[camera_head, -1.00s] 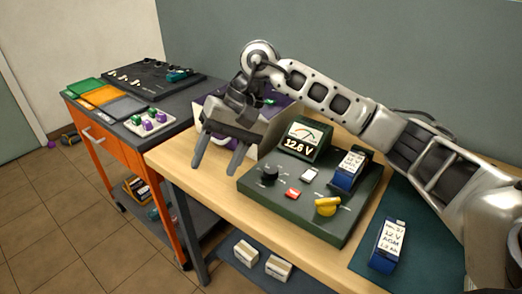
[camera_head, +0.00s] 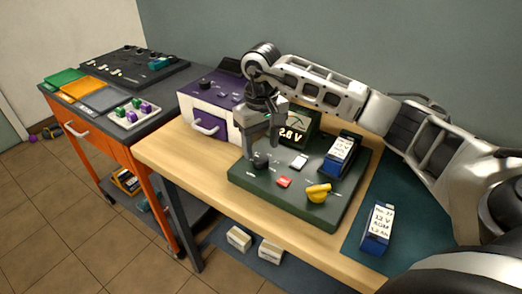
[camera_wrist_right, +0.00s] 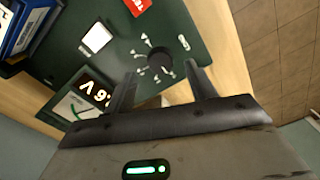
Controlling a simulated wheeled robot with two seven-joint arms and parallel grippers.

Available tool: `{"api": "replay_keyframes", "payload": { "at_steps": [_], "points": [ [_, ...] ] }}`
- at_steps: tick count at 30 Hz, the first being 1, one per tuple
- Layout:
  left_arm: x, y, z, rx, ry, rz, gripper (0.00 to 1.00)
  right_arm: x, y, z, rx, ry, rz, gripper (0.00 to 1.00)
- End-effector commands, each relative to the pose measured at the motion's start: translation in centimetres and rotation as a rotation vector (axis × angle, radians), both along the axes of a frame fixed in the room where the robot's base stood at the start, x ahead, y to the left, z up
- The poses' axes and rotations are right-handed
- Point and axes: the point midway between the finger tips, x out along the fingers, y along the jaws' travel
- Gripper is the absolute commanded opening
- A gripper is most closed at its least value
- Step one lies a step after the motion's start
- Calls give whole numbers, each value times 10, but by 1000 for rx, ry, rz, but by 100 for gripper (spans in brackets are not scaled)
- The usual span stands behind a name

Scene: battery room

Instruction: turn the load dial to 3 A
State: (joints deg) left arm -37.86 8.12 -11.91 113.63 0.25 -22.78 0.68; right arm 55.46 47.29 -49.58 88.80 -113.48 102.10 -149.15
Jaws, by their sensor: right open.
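The green tester panel (camera_head: 256,183) lies on the wooden bench. A black round dial (camera_head: 262,160) with pale marks around it sits at its left; the wrist view also shows this dial (camera_wrist_right: 160,60). A yellow knob (camera_head: 318,193) sits at the panel's front right. I cannot read which of them is marked as the load dial. My right gripper (camera_head: 260,148) points down just above the black dial. In the wrist view its open fingers (camera_wrist_right: 162,82) are either side of the dial's line, and nothing is between them. My left gripper is not in view.
A voltage meter (camera_head: 295,130) stands behind the dial, partly hidden by my gripper. A blue battery (camera_head: 340,154) sits on the panel's right; another battery (camera_head: 377,228) lies on the teal mat. A red switch (camera_head: 284,182) and white switch (camera_head: 299,162) are close by. A purple-and-white box (camera_head: 207,105) stands left.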

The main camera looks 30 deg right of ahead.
Motion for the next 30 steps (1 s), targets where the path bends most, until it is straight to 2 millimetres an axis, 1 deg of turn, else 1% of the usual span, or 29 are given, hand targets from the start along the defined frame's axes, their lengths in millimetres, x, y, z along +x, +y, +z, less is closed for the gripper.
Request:
{"api": "replay_keyframes", "payload": {
  "at_steps": [1,3,7,11,18,20,21,23,30],
  "points": [
    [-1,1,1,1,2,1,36,-1,0,-8,0,5,0,56],
    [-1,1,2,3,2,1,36,-1,0,-18,1,3,0,56],
    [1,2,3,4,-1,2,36,0,0,-30,2,1,0,56],
    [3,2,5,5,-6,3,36,0,0,-34,1,0,0,56],
    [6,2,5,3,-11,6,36,0,0,-35,1,-1,0,56],
    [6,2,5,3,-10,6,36,0,0,-35,1,-1,0,39],
    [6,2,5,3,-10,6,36,0,0,-35,1,-1,0,28],
    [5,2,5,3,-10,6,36,0,0,-35,1,-1,1,11],
    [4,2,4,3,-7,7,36,0,0,-35,1,0,-7,11]
  ]
}}
